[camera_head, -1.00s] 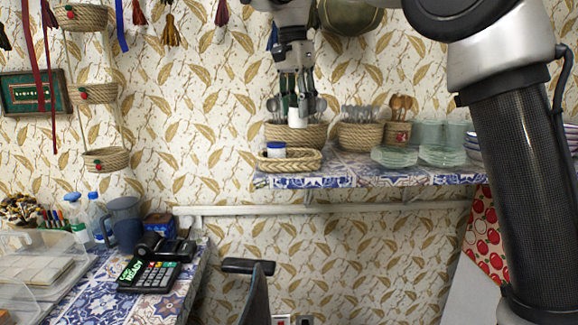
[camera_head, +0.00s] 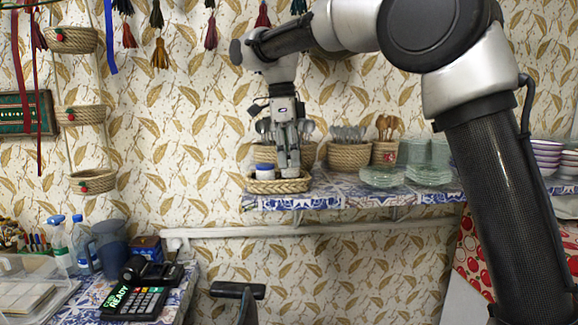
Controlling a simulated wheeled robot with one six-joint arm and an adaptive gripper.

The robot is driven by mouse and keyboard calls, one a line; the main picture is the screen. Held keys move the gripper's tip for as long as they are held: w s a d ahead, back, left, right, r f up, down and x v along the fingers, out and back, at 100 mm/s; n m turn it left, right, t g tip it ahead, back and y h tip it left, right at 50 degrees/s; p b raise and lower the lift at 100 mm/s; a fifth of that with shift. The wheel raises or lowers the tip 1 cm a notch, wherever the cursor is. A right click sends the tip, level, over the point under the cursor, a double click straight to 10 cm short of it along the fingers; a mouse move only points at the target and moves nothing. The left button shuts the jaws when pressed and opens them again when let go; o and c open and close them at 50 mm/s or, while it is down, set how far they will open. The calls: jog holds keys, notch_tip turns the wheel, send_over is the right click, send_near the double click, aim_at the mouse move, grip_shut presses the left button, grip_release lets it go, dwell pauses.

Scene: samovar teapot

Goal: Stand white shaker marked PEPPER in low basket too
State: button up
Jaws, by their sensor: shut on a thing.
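The low oval basket (camera_head: 278,186) sits at the left front of the tiled shelf. A small white container with a blue lid (camera_head: 265,171) stands in its left part. My gripper (camera_head: 289,163) points down over the right part of the basket, just right of that container. Its jaws are closed on the white shaker, which the fingers mostly hide here. Its PEPPER marking is not readable. I cannot tell whether the shaker's base touches the basket floor.
Round baskets of spoons (camera_head: 348,155) and a pot of wooden utensils (camera_head: 385,151) stand behind and to the right. Green glass dishes (camera_head: 381,177) and stacked bowls (camera_head: 546,155) are farther right. A card terminal (camera_head: 135,302) lies on the lower left counter.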

jog(key=shift+f, duration=1.2)
jog(key=o, duration=1.1)
jog(key=shift+f, duration=0.1)
jog(key=shift+c, duration=0.2)
jog(key=r, duration=0.3)
jog(key=a+r, duration=0.1)
jog(key=r, duration=0.7)
jog(key=shift+w+a+r, duration=0.15)
jog(key=shift+w+a, duration=0.05)
jog(key=shift+r, duration=0.45)
